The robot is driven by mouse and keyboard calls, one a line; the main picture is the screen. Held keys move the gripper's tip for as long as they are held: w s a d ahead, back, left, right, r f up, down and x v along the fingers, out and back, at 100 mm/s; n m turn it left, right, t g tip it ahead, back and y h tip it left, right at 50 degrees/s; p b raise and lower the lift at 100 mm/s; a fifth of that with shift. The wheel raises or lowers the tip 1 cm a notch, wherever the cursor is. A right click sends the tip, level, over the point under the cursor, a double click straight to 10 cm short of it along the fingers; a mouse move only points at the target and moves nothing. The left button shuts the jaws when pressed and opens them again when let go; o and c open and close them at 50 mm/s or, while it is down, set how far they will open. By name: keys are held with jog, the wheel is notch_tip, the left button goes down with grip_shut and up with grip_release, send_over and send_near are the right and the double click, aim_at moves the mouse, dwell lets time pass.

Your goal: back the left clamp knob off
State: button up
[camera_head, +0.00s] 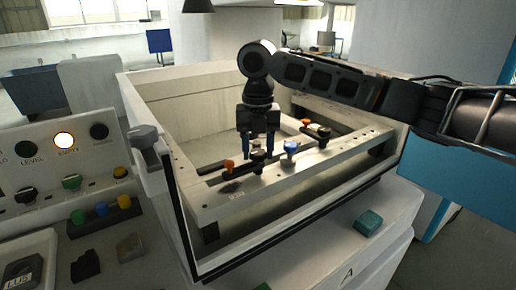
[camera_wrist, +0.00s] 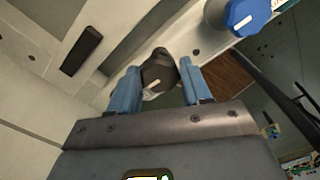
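My gripper (camera_head: 258,150) points down over the clamp frame, its two blue fingers apart. A black knob (camera_head: 258,157) with a pale pointer line is just below and between the fingertips. In the wrist view this black knob (camera_wrist: 158,73) lies between the fingertips, near the right finger; contact cannot be told. An orange knob (camera_head: 229,166) stands to its left and a blue knob (camera_head: 291,147) to its right on the front rail. The blue knob also shows at the top right of the wrist view (camera_wrist: 238,14). No label shows which knob is the left clamp knob.
The pale tank wall (camera_head: 128,105) surrounds the frame. Another small dark-and-orange fitting (camera_head: 317,130) sits on a bar farther back. A control panel (camera_head: 60,160) with a lit lamp (camera_head: 64,139) stands at left. A teal block (camera_head: 368,222) lies on the front ledge.

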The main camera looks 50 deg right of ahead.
aim_at(258, 151)
jog(key=o, duration=0.4)
jog(key=shift+o, duration=0.2)
jog(key=shift+r, duration=0.1)
jog(key=shift+r+b, duration=0.4)
jog(key=shift+r, duration=3.45)
